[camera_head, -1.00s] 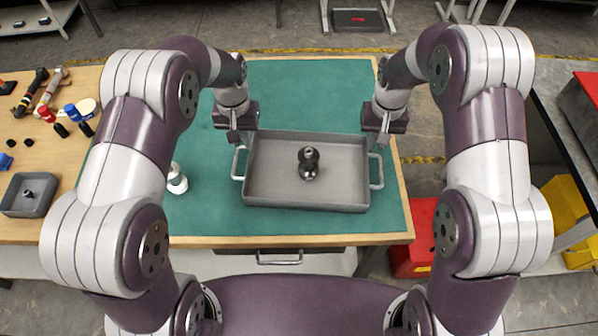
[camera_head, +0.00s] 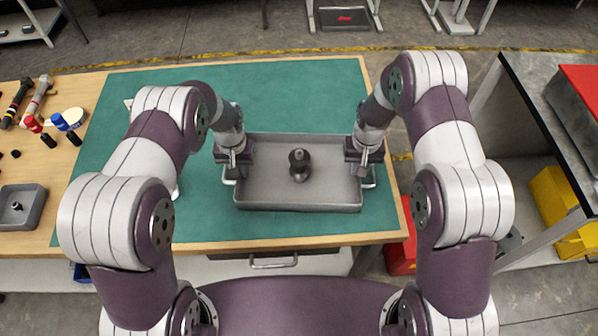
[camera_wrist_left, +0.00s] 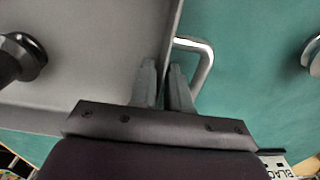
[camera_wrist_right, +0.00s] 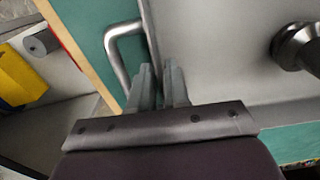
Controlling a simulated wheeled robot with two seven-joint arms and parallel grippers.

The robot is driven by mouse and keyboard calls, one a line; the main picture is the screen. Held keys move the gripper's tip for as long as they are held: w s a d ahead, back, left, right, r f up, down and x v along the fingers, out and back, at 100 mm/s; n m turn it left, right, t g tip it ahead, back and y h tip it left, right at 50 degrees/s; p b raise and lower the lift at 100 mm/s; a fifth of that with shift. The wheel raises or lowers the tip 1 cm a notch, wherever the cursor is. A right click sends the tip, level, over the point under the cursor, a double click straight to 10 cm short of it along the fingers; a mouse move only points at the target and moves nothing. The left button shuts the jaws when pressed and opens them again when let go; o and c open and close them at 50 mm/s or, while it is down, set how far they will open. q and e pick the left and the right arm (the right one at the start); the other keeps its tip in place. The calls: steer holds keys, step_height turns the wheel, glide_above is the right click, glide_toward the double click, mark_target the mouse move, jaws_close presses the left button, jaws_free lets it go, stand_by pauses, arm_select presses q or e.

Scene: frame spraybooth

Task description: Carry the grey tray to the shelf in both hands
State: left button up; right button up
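The grey tray (camera_head: 330,199) lies on the green mat, with a metal bar handle at each short end. A dark, shiny knobbed part (camera_head: 299,165) stands inside it. My left gripper (camera_head: 233,162) is at the tray's left end; in the left wrist view its fingers (camera_wrist_left: 164,75) are close together, one on each side of the tray wall, inside the handle (camera_wrist_left: 207,55). My right gripper (camera_head: 364,160) is at the right end, its fingers (camera_wrist_right: 160,75) likewise at the wall beside the handle (camera_wrist_right: 112,45). Whether either pair clamps is unclear.
The green mat (camera_head: 280,90) is clear behind the tray. Tools, red and blue-capped items and a small grey tray (camera_head: 35,215) lie on the wooden table at left. A dark bench (camera_head: 545,110) and yellow bins (camera_head: 560,200) stand at right.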

arm_select(q)
steer(key=shift+f, duration=0.2)
arm_select(e)
steer(key=shift+f, duration=0.25)
arm_select(q)
jaws_close()
arm_select(e)
jaws_close()
arm_select(q)
steer(key=shift+r, duration=0.1)
arm_select(e)
steer(key=shift+r, duration=0.15)
stand_by(0.7)
